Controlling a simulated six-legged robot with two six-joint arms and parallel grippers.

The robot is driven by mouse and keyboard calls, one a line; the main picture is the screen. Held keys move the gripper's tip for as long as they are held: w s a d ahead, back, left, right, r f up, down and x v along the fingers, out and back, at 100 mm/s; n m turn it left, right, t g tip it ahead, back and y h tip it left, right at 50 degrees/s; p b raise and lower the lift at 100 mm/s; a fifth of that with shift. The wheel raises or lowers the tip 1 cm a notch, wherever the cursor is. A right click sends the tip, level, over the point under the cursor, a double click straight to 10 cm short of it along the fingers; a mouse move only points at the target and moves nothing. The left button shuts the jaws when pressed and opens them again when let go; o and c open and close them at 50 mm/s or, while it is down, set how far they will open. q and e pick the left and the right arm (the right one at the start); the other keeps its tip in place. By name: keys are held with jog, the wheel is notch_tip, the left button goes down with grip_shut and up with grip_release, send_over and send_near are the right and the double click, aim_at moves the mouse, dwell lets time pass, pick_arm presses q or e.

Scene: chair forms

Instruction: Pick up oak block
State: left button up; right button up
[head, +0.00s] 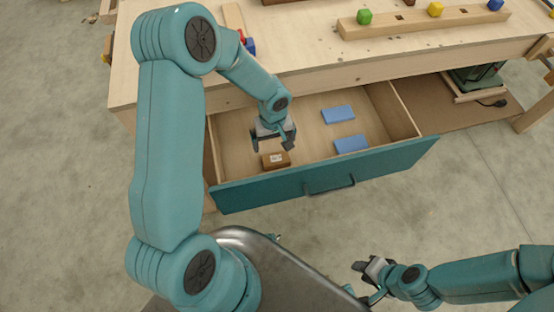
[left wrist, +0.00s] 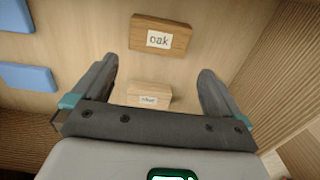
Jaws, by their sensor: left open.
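The oak block (left wrist: 160,38), medium brown with a white "oak" label, lies on the drawer floor just beyond my left fingertips in the left wrist view. In the head view a brown labelled block (head: 276,160), which looks like the same one, lies near the drawer's front left. My left gripper (head: 272,146) is open and empty above the drawer's left part. A paler block (left wrist: 148,94) with a label too small to read lies between its fingers (left wrist: 158,70) in the left wrist view, below them. My right gripper (head: 361,282) is outside the drawer, its fingers apart and empty.
The open drawer (head: 388,162) has a teal front and wooden walls. Two blue blocks (head: 338,114) (head: 351,144) lie in its right part. The bench top (head: 330,62) overhangs its back, with a wooden rail (head: 470,22) carrying coloured pieces. The drawer's middle floor is clear.

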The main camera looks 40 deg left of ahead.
aim_at(275, 154)
pick_arm(q)
notch_tip(275, 154, down, 7)
jog(key=shift+w+d+r, duration=0.1)
jog(key=shift+w, duration=0.05)
jog(key=c, duration=0.8)
jog(key=shift+r, duration=0.1)
